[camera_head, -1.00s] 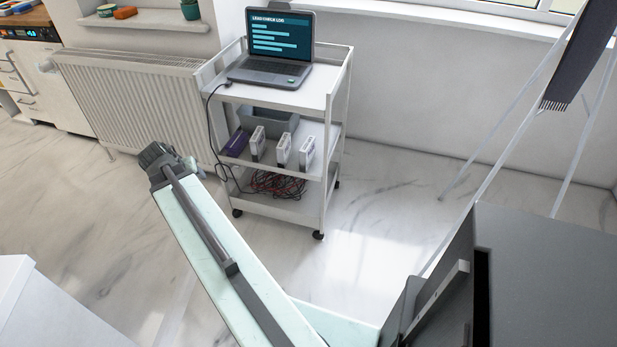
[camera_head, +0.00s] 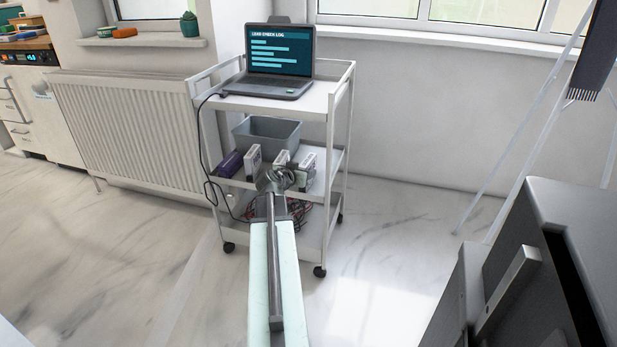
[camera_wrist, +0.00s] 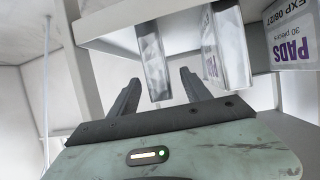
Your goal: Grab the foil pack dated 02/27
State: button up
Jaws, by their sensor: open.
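My gripper (camera_head: 280,178) is in front of the cart's middle shelf. Three upright pale packs stand there: a left one (camera_head: 252,161), a middle one (camera_head: 281,158) partly hidden by the gripper, and a right one (camera_head: 307,160). In the wrist view my gripper (camera_wrist: 160,77) is open. One silvery pack (camera_wrist: 152,48) shows edge-on just beyond and between the fingertips, with no visible hold. A second silvery pack (camera_wrist: 228,45) is to its right. A white pack (camera_wrist: 291,38) marked "PADS", "30 pieces", "EXP 08/27" is at the right edge. No 02/27 date is readable.
The white cart (camera_head: 330,105) carries a laptop (camera_head: 279,62) on top. A grey bin (camera_head: 267,131) and purple box (camera_head: 230,163) share the middle shelf. Coiled cables (camera_head: 262,209) lie below. A radiator (camera_head: 130,125) is left, a dark cabinet (camera_head: 590,190) right.

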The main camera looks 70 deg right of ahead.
jog(key=b+x, duration=0.1)
jog(key=x, duration=0.1)
jog(key=b+x, duration=0.1)
jog(key=x, duration=0.2)
jog(key=shift+a+f, duration=0.1)
jog(key=shift+f, duration=0.3)
jog(key=shift+d, duration=0.3)
jog(key=shift+a, duration=0.1)
grip_shut()
